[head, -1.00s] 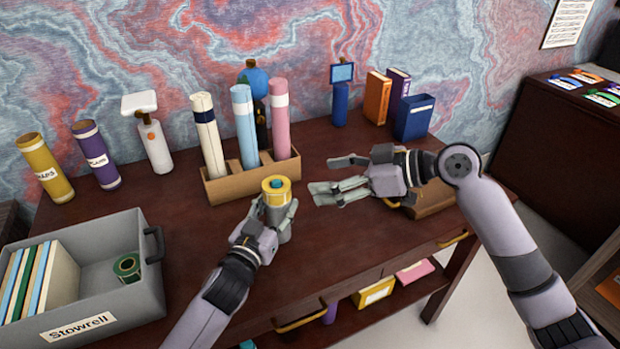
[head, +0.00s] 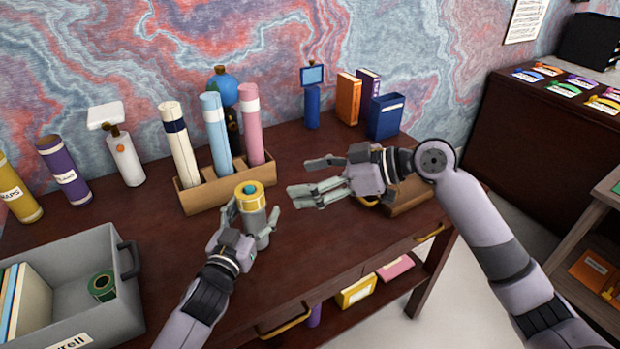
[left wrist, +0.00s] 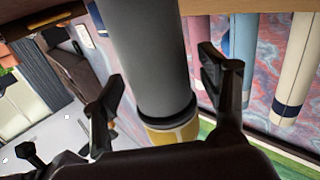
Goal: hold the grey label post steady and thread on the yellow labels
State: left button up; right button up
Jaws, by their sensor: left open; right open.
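The grey label post (head: 263,232) stands upright on the desk, with a yellow label (head: 250,203) around its top and a blue tip. My left gripper (head: 246,222) is open with its fingers on either side of the post. The left wrist view shows the grey post (left wrist: 150,60) between the spread fingers (left wrist: 166,85), with gaps on both sides, and yellow (left wrist: 176,133) at its end. My right gripper (head: 312,180) is open and empty, right of the post. A yellow piece (head: 367,201) shows beneath my right wrist, mostly hidden.
A cardboard rack (head: 200,197) with several rolls stands behind the post. A grey bin (head: 75,310) with a green roll (head: 102,286) is at left. A brown block (head: 412,195) lies under my right wrist. The front-centre desk (head: 320,245) is clear.

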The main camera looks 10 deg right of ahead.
pick_arm(q)
jog(key=shift+s, duration=0.1)
jog(key=v, duration=1.2)
jog(key=shift+f, duration=0.1)
